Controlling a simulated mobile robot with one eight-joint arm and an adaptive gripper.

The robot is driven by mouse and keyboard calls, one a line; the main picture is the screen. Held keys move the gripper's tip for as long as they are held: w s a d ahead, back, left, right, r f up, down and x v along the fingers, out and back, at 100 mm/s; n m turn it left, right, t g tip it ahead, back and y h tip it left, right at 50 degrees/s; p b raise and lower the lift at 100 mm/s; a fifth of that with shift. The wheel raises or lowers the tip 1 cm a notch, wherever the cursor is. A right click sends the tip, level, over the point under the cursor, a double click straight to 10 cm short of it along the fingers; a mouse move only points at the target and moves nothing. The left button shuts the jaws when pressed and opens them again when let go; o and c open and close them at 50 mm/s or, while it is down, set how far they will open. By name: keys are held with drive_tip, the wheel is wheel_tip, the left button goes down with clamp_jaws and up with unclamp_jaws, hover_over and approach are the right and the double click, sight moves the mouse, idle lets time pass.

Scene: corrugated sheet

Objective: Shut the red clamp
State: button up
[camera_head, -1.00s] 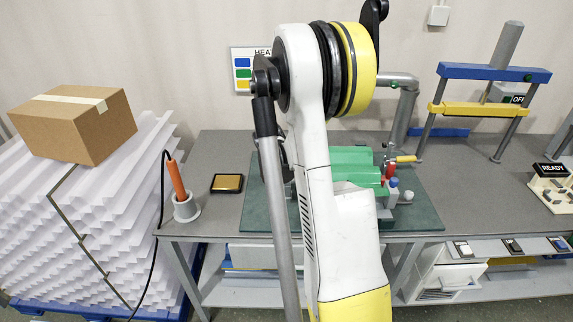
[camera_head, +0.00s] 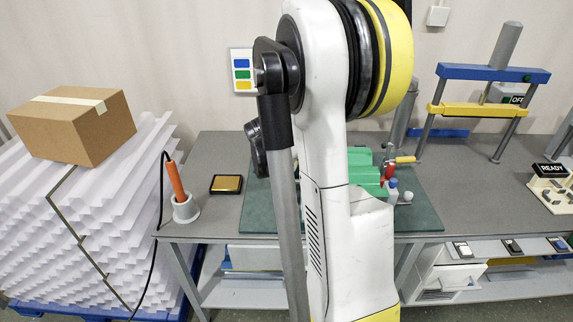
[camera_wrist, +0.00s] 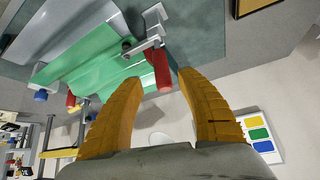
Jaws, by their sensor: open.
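A red clamp handle (camera_wrist: 162,70) is in the wrist view, joined to a grey metal clamp body (camera_wrist: 144,38) at the edge of a green corrugated piece (camera_wrist: 95,72). My gripper (camera_wrist: 161,82) is open; its orange fingers point at the red handle, which lies between the fingertips in the picture. I cannot tell whether they touch it. A smaller red part (camera_wrist: 71,99) shows farther left. In the head view a red handle (camera_head: 389,171) stands at the right end of the green piece (camera_head: 362,172). My arm hides my gripper and the left side there.
A blue knob (camera_wrist: 40,95) is near the smaller red part. On the bench are an orange tool in a holder (camera_head: 184,206), a yellow pad (camera_head: 227,184) and a blue-and-yellow press frame (camera_head: 490,108). A cardboard box (camera_head: 68,132) sits on stacked white sheets.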

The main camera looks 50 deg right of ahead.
drive_tip(key=v, duration=0.5)
drive_tip(key=shift+s+a+r, duration=0.1)
drive_tip(key=shift+a+r, duration=0.15)
drive_tip(key=shift+r, duration=0.1)
